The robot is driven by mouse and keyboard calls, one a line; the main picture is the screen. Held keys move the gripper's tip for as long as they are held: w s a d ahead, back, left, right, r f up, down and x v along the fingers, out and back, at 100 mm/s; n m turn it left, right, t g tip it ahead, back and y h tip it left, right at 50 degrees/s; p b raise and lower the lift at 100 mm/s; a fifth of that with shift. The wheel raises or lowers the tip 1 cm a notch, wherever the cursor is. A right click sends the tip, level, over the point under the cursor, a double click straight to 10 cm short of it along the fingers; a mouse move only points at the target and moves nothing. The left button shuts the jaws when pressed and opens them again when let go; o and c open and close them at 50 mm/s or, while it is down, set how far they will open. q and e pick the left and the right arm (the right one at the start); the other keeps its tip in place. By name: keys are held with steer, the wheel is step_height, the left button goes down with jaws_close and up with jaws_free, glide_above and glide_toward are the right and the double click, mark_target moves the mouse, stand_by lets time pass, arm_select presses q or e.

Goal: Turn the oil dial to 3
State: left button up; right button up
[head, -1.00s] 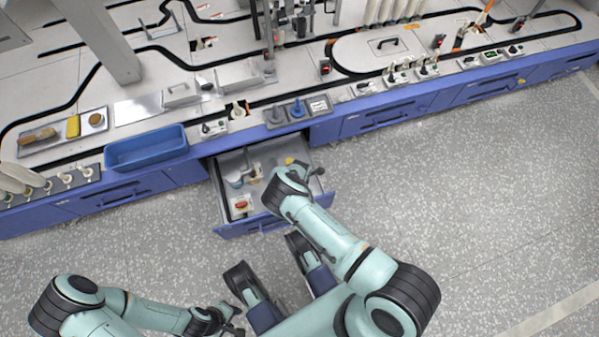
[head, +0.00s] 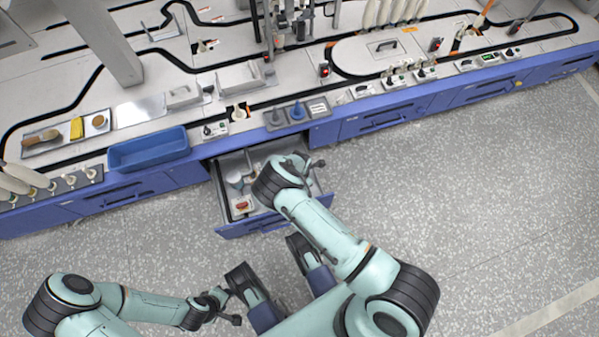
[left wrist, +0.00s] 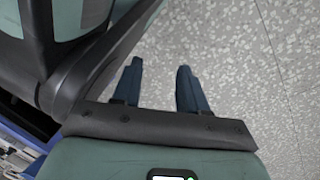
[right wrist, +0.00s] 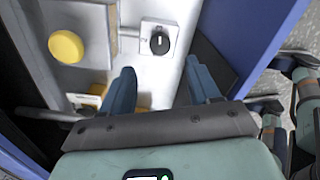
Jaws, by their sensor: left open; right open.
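The dial (right wrist: 158,40) shows in the right wrist view as a round black knob with a white pointer line, on a small white plate inside the open drawer (head: 247,228). The pointer is roughly upright in that picture; the plate's markings are too small to read. I cannot tell from any label that it is the oil dial. My right gripper (right wrist: 159,70) is open and empty, its fingers below the dial in the picture and apart from it. In the head view my right wrist hides the dial. My left gripper (left wrist: 160,68) is open and empty above the floor.
A yellow round knob (right wrist: 66,46) is left of the dial. In the drawer are a red button (head: 241,205) and a grey cup-like piece (head: 234,180). The drawer's blue wall (right wrist: 262,40) stands close right of the right fingers. A blue bin (head: 150,150) sits on the bench edge.

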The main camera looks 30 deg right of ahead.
arm_select(q)
steer(key=shift+t, duration=0.7)
steer(key=w+r, duration=0.1)
steer(key=w+p, duration=0.1)
steer(key=w+r, duration=0.1)
steer(key=shift+w+d+r, duration=0.2)
steer(key=shift+d+r, duration=0.05)
steer(key=shift+r, duration=0.1)
arm_select(e)
step_height(320, 180, up, 5)
steer(key=shift+r, duration=0.15)
